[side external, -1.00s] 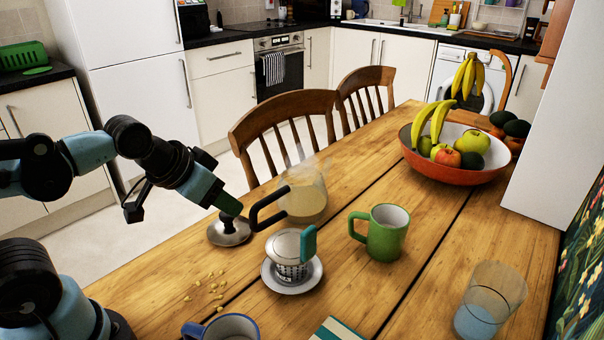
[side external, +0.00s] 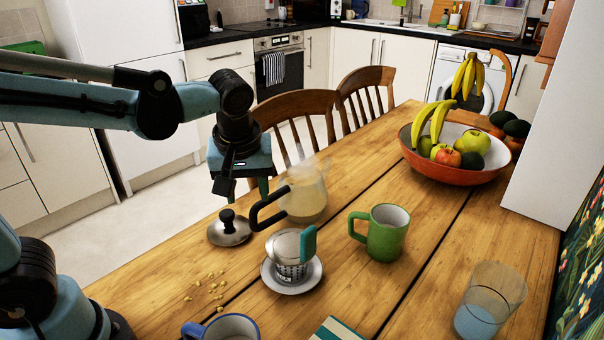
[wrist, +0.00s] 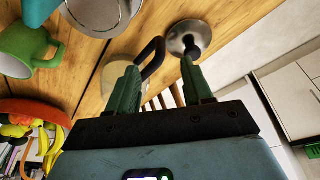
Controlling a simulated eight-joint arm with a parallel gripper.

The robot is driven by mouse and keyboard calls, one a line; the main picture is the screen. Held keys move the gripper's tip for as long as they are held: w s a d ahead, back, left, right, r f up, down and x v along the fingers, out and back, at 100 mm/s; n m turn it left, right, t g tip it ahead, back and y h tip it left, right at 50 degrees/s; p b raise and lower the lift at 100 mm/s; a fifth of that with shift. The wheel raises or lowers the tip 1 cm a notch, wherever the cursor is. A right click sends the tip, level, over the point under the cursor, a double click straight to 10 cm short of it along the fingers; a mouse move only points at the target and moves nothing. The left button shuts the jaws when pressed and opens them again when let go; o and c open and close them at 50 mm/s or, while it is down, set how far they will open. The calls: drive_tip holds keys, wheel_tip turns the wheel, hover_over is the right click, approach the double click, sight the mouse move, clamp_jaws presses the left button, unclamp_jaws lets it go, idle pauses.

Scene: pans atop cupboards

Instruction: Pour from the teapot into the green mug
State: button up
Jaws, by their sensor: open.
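The glass teapot (side external: 308,200) holds yellowish liquid and stands lidless on the wooden table. Its black handle (side external: 266,208) points left, towards my gripper. My gripper (side external: 245,190) is open and empty, pointing down above and left of the handle. In the wrist view, the handle (wrist: 151,58) shows just beyond the fingertips (wrist: 158,70), apparently between their lines. The green mug (side external: 385,238) stands upright to the right of the teapot; it also shows at the left in the wrist view (wrist: 24,48). Its inside is mostly hidden.
A metal lid (side external: 229,232) with a black knob lies left of the teapot. A strainer with a teal handle (side external: 308,243) sits on a saucer (side external: 291,287) in front.

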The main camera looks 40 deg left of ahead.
sight(256, 222)
drive_tip(key=shift+w+a+f+n+g+y, duration=0.45)
drive_tip(key=shift+f+n, duration=0.6)
drive_tip(key=shift+f, duration=0.95)
drive_tip(key=shift+w+a+f+n+g+y, duration=0.35)
drive_tip(key=shift+f+n, duration=0.65)
drive_tip(key=shift+f, duration=0.95)
drive_tip(key=shift+w+a+f+n+g+y, duration=0.25)
drive_tip(key=shift+w+a+f+n, duration=0.3)
drive_tip(key=shift+f+n, duration=1)
drive_tip(key=shift+w+d+f+m, duration=0.1)
drive_tip(key=shift+f+m, duration=0.35)
drive_tip(key=shift+m, duration=0.05)
clamp_jaws()
